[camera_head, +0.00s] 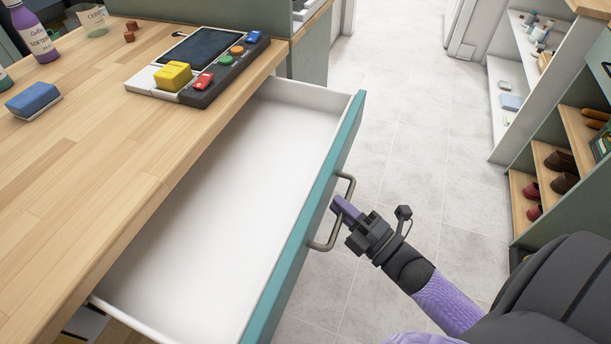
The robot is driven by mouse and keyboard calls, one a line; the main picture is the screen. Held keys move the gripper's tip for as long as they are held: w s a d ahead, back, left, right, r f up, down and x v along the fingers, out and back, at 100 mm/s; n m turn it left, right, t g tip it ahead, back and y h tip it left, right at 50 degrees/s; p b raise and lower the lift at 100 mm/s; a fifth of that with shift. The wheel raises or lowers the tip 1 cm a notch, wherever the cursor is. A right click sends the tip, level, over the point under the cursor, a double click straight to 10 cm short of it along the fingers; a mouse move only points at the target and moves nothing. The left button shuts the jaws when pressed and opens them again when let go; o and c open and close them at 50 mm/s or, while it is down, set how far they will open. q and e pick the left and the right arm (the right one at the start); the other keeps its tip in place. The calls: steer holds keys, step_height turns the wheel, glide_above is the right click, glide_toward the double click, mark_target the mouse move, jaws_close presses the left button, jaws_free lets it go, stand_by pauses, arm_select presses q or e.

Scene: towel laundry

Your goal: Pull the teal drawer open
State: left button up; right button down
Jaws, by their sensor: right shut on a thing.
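The teal drawer (292,262) is pulled well out from under the wooden counter. Its white inside (215,200) shows and looks empty. A curved metal handle (350,187) is fixed to the outer side of the teal front. My right gripper (343,210), with purple fingertips, is at the middle of the handle and shut on it. Its arm comes in from the lower right. My left gripper is not in view.
The wooden counter (80,190) holds a button panel (212,75) with a screen and yellow block, a blue sponge (33,100) and a purple bottle (35,35). Shelves with shoes (560,162) stand at the right. The tiled floor (425,120) between is clear.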

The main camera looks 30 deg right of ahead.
steer(key=shift+s+d, duration=0.85)
steer(key=shift+s, duration=0.25)
steer(key=shift+s+d, duration=0.8)
steer(key=shift+s, duration=0.25)
steer(key=c, duration=0.6)
jaws_free()
steer(key=shift+c, duration=0.2)
steer(key=v, duration=1)
